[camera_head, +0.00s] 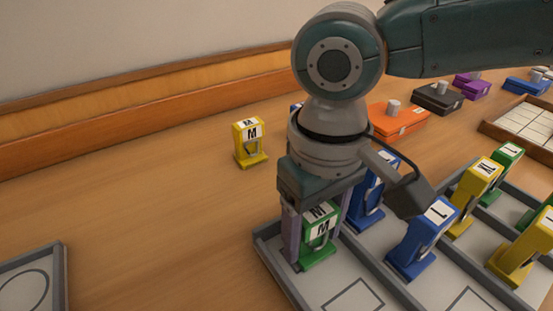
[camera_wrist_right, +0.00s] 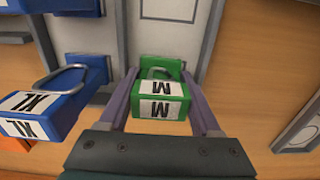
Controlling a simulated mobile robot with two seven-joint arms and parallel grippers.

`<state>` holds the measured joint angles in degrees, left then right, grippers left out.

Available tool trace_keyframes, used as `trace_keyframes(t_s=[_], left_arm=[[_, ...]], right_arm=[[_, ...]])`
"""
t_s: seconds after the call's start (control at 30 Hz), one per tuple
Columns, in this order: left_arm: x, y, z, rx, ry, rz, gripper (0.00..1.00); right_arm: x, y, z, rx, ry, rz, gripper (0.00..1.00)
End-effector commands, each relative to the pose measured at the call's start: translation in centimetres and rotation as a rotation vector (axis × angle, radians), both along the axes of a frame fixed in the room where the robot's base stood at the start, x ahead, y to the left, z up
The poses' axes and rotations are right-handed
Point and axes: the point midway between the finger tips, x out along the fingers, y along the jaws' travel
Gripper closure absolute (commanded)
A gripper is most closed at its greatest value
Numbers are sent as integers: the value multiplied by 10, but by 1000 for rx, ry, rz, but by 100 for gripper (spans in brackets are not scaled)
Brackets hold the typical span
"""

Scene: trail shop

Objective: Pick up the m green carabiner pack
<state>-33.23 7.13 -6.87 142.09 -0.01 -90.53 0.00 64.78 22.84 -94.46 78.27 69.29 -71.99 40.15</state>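The green carabiner pack marked M (camera_head: 319,229) stands upright in the near-left corner compartment of the grey divided tray (camera_head: 284,277). My right gripper (camera_head: 318,240) is lowered over it, with one purple finger on each side. In the right wrist view the green pack (camera_wrist_right: 160,100) sits between the fingers of the right gripper (camera_wrist_right: 160,85). The fingers look spread, with narrow gaps beside the pack. The pack still rests on the tray floor. My left gripper is not in view.
A blue pack marked XL (camera_wrist_right: 40,105) stands close beside the green one. Other blue (camera_head: 424,238), yellow (camera_head: 474,190) and green (camera_head: 507,160) packs fill the tray. A yellow M pack (camera_head: 250,141) stands alone on the table. Another grey tray (camera_head: 60,275) lies at left.

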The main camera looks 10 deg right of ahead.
Motion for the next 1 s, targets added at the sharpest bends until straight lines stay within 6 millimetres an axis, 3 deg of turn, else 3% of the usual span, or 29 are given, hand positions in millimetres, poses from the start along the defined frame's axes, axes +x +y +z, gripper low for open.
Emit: trace_keyframes(t_s=[0.07,0.4,0.77,1.0], left_arm=[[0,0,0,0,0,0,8],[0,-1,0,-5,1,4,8],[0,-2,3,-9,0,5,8],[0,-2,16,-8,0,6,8]], right_arm=[[0,0,0,0,0,0,60],[0,0,0,0,0,0,98],[1,0,7,2,-2,0,99],[1,0,46,3,-3,0,99]])
